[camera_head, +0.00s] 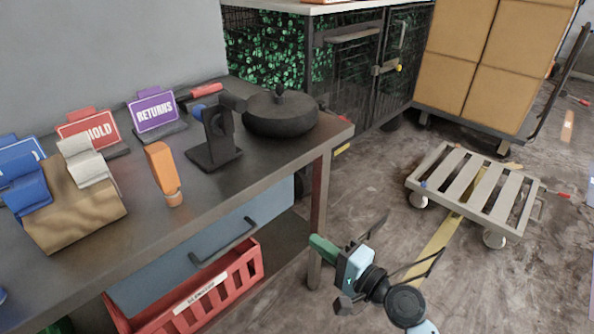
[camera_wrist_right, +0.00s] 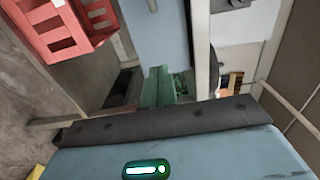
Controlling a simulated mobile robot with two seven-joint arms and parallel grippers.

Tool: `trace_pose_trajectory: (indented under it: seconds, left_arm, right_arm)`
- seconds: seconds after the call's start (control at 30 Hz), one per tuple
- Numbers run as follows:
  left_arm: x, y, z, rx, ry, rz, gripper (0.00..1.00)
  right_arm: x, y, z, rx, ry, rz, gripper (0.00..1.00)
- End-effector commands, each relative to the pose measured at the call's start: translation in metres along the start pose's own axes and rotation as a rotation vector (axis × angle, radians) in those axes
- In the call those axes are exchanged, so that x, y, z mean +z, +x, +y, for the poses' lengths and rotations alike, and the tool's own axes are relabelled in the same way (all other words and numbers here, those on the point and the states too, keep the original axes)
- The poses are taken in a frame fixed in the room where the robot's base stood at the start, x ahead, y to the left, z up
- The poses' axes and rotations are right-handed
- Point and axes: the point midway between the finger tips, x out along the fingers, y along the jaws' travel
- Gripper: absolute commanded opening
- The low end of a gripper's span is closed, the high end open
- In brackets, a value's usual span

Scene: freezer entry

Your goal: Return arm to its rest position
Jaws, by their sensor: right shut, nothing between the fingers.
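My right gripper (camera_head: 323,245) is in the lower middle of the head view, beside the front right leg of the table. Its green fingers are shut with nothing between them. The green fingers also show in the middle of the right wrist view (camera_wrist_right: 158,88). My right arm comes up from the bottom edge and is held over the floor, clear of the table top. My left arm and left gripper are not in view.
The dark table (camera_head: 225,180) fills the left, with a black pan (camera_head: 280,115), signs and an orange bottle (camera_head: 163,172) on it. A blue drawer (camera_head: 200,265) and red crate (camera_head: 215,300) are below. A slatted cart (camera_head: 475,190) stands right; floor between is open.

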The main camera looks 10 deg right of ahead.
Motion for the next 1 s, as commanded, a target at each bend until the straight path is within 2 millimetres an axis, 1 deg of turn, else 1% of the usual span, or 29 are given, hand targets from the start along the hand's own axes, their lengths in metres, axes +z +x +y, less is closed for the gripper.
trace_pose_trajectory:
  seconds: [0.07,0.13,0.17,0.27,0.3,0.37,0.4,0.47,0.5,0.57,0.6,0.67,0.7,0.77,0.8,0.9,1.0]
  left_arm:
    - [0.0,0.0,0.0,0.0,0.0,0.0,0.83]
    - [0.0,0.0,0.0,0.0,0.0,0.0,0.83]
    - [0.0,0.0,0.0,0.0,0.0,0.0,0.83]
    - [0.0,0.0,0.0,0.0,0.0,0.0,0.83]
    - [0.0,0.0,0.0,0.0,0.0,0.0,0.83]
    - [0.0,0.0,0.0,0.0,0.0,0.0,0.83]
    - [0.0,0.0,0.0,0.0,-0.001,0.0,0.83]
    - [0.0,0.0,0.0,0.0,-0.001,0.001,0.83]
    - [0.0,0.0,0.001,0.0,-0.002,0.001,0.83]
    - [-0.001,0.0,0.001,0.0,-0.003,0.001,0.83]
    - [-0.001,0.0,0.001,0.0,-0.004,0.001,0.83]
    - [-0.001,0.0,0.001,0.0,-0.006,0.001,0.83]
    - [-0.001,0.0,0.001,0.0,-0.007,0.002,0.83]
    - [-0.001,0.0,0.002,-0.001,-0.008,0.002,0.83]
    - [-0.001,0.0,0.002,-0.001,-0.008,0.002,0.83]
    - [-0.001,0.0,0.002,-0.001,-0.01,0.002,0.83]
    - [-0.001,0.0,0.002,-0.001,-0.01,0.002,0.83]
  right_arm:
    - [0.001,-0.001,0.002,0.005,-0.003,0.001,0.0]
    - [0.004,-0.006,0.012,0.026,-0.016,0.007,0.0]
    - [0.005,-0.01,0.019,0.043,-0.028,0.011,0.0]
    - [0.017,-0.033,0.055,0.129,-0.096,0.029,0.0]
    - [0.023,-0.046,0.074,0.177,-0.134,0.036,0.0]
    - [0.035,-0.07,0.102,0.256,-0.202,0.041,0.0]
    - [0.044,-0.087,0.121,0.311,-0.252,0.041,0.0]
    - [0.057,-0.113,0.145,0.389,-0.325,0.036,0.0]
    - [0.066,-0.131,0.16,0.44,-0.373,0.028,0.0]
    - [0.08,-0.16,0.18,0.517,-0.448,0.01,0.0]
    - [0.089,-0.179,0.192,0.565,-0.499,-0.006,0.0]
    - [0.104,-0.208,0.208,0.636,-0.574,-0.035,0.0]
    - [0.114,-0.228,0.216,0.682,-0.624,-0.058,0.0]
    - [0.128,-0.257,0.227,0.747,-0.699,-0.098,0.0]
    - [0.138,-0.275,0.232,0.785,-0.747,-0.127,0.0]
    - [0.158,-0.316,0.24,0.865,-0.853,-0.198,0.0]
    - [0.174,-0.348,0.242,0.923,-0.94,-0.265,0.0]
